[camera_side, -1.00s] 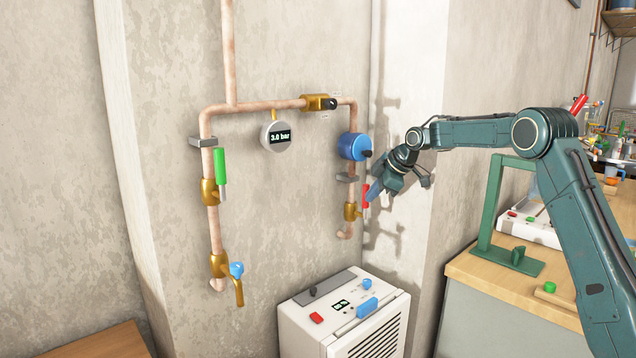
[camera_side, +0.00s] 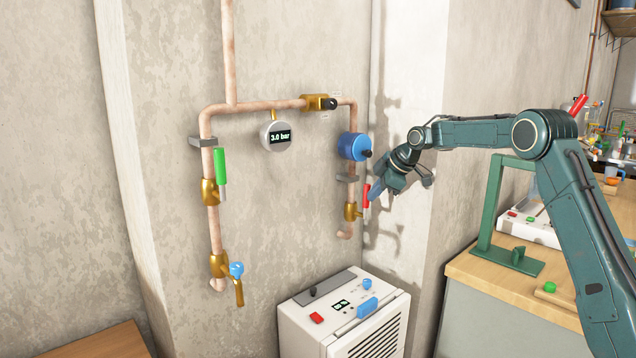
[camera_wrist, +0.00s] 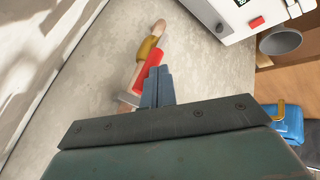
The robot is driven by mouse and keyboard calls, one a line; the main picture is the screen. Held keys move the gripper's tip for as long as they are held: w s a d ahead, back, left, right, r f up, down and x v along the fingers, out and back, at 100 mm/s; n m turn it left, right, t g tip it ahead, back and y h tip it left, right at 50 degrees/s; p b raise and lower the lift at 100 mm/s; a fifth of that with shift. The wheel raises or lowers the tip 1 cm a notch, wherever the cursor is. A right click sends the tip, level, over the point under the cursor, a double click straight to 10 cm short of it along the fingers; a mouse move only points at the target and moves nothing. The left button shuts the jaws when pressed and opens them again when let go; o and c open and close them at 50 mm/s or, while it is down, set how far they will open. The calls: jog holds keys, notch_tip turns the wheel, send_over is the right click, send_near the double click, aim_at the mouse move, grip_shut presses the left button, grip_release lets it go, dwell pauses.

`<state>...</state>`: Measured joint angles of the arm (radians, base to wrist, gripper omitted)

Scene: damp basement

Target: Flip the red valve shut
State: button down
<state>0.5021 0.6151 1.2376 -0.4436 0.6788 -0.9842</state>
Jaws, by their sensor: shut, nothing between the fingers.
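The red valve handle (camera_side: 366,196) points up along the right-hand pipe, beside its brass valve body (camera_side: 351,211). It also shows in the wrist view (camera_wrist: 154,72), just beyond the fingertips, with the brass body (camera_wrist: 149,47) past it. My gripper (camera_side: 373,198) is shut and empty. Its tips are right at the red handle; in the wrist view the closed fingers (camera_wrist: 157,74) overlap the handle's near part. I cannot tell whether they touch it.
A blue round unit (camera_side: 353,147) sits on the pipe above the red valve. A green-handled valve (camera_side: 220,167) and a blue-handled tap (camera_side: 237,270) are on the left pipe. The gauge (camera_side: 277,136) reads 3.0 bar. A white machine (camera_side: 350,318) stands below.

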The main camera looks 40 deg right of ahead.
jog(key=shift+d, duration=0.15)
jog(key=shift+d+f, duration=0.3)
jog(key=shift+d, duration=0.6)
jog(key=shift+d+f, duration=0.25)
jog(key=shift+d, duration=0.65)
jog(key=shift+d+f, duration=0.3)
jog(key=shift+d, duration=0.6)
jog(key=shift+a, duration=0.2)
jog(key=shift+a+f, duration=0.15)
jog(key=shift+a, duration=0.45)
jog(key=v, duration=1.3)
jog(key=shift+s+r, duration=0.25)
jog(key=shift+r, duration=0.05)
